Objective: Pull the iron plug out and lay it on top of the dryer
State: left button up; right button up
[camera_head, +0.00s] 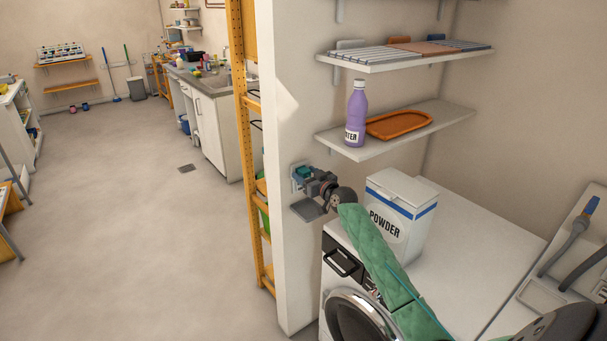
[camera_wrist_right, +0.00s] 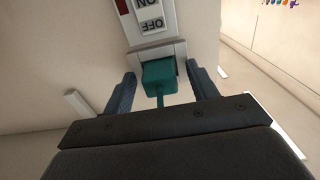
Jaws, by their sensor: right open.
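The teal iron plug (camera_wrist_right: 159,76) sits in a pale wall socket plate (camera_wrist_right: 172,50), with its cord coming off toward the camera. It also shows in the head view (camera_head: 303,171) on the end of the white wall. My right gripper (camera_wrist_right: 161,70) is open, with one finger on each side of the plug and gaps visible between fingers and plug. In the head view my right gripper (camera_head: 308,184) is at the socket. The white dryer (camera_head: 485,237) stands at the lower right, its flat top partly hidden by my right arm. My left gripper is not in view.
A POWDER box (camera_head: 402,215) stands on the dryer's near left corner. A lower shelf (camera_head: 358,151) holds a purple bottle (camera_head: 357,113) and an orange tray (camera_head: 399,123). Grey hoses (camera_head: 565,247) are at the right. The dryer top right of the box is clear.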

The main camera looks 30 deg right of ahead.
aim_at(308, 175)
dwell(1.2)
grip_shut()
jog(key=shift+s, duration=0.1)
jog(key=shift+s, duration=0.1)
jog(key=shift+s+d, duration=0.2)
jog(key=shift+s, duration=1.35)
